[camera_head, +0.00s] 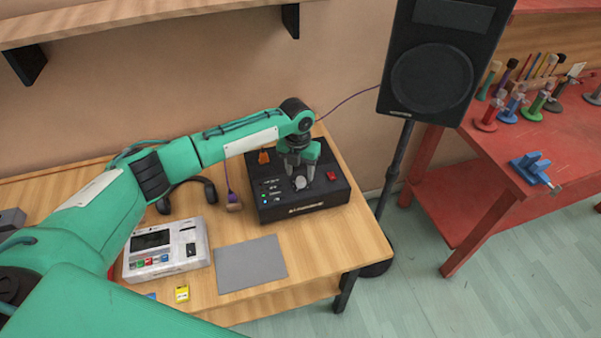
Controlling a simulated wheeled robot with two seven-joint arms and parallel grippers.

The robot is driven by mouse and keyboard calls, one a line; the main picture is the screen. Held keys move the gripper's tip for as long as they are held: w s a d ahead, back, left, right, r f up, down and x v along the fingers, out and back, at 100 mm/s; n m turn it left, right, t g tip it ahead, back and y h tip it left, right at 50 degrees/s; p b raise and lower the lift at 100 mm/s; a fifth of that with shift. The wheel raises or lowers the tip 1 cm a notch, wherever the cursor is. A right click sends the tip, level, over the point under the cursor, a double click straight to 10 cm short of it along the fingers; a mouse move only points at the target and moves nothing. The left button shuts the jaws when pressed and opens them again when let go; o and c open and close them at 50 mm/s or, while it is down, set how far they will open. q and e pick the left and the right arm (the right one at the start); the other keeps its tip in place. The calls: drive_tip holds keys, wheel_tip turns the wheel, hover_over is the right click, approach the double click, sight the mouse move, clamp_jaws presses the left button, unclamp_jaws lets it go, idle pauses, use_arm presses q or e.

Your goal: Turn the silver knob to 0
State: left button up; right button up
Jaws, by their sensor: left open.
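The silver knob (301,183) sits on the top panel of a black box (325,199) on the wooden table. Its pointer and scale are too small to read. My left gripper (301,172) points down over the knob from above, with its fingers on either side of it. The jaws are open; I cannot tell whether a finger touches the knob. A red switch (331,176) and an orange part (263,157) are also on the box. Small lit indicators show at the panel's left. My right gripper is not in view.
A white device (165,250) with coloured buttons, a grey mat (250,264) and a small yellow item (182,294) lie on the table (335,245). A black speaker (440,60) on a stand is just right. A red bench (560,150) holds tools. A purple cable runs behind the box.

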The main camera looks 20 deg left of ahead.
sight(300, 179)
use_arm(q)
wheel_tip(300, 179, down, 2)
drive_tip(key=shift+d, duration=0.1)
drive_tip(key=shift+f, duration=0.5)
drive_tip(key=shift+c, duration=0.2)
drive_tip(key=c, duration=0.9)
drive_tip(key=shift+c, duration=0.2)
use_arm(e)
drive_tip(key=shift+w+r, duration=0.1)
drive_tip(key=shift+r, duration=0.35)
use_arm(q)
drive_tip(key=shift+p, duration=0.3)
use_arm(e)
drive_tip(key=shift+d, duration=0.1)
use_arm(q)
drive_tip(key=shift+n, duration=0.3)
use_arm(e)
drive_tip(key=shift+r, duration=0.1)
